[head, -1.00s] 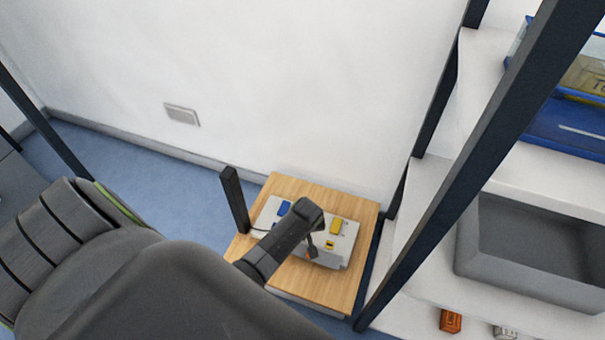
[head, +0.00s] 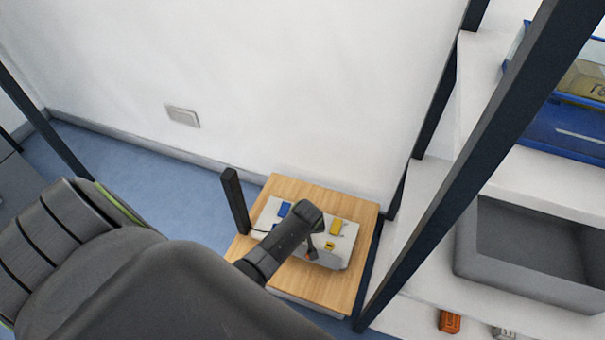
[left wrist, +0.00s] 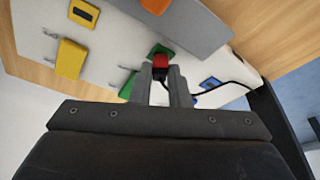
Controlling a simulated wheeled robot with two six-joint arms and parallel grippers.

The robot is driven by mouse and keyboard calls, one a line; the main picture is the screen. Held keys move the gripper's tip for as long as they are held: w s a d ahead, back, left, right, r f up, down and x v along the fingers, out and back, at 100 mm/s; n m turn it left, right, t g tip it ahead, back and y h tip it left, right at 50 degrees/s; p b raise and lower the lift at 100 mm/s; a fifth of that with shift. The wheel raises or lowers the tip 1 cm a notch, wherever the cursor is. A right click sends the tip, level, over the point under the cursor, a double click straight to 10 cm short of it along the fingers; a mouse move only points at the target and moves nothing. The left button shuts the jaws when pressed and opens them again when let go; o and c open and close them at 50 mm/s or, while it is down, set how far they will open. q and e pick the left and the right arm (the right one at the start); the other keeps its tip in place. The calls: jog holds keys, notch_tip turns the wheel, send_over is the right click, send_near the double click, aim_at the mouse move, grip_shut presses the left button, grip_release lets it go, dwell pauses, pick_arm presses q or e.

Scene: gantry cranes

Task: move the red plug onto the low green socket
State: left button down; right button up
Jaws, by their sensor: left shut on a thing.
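In the left wrist view, my left gripper (left wrist: 160,78) is shut on the red plug (left wrist: 160,62), which shows between its fingertips. A green socket (left wrist: 158,49) lies just behind the plug; I cannot tell whether they touch. A second green piece (left wrist: 127,87) is partly hidden by a finger. In the head view, my left gripper (head: 311,251) reaches down over the white panel box (head: 347,250); my own arm hides part of the panel, and I cannot make out the green sockets there. My right gripper is not in view.
The panel carries a yellow block (head: 336,228) and a blue block (head: 284,209), and stands on a wooden board (head: 315,191). A dark post (head: 235,200) rises at its left. A black cable (left wrist: 225,87) runs beside the gripper. A shelf with a grey bin (head: 520,284) stands at right.

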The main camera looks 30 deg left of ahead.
pick_arm(q)
jog(key=shift+f, duration=0.1)
dwell(0.3)
jog(key=c, duration=1.3)
grip_release()
jog(key=shift+o, duration=0.2)
jog(key=o, duration=0.4)
jog(key=shift+o, duration=0.2)
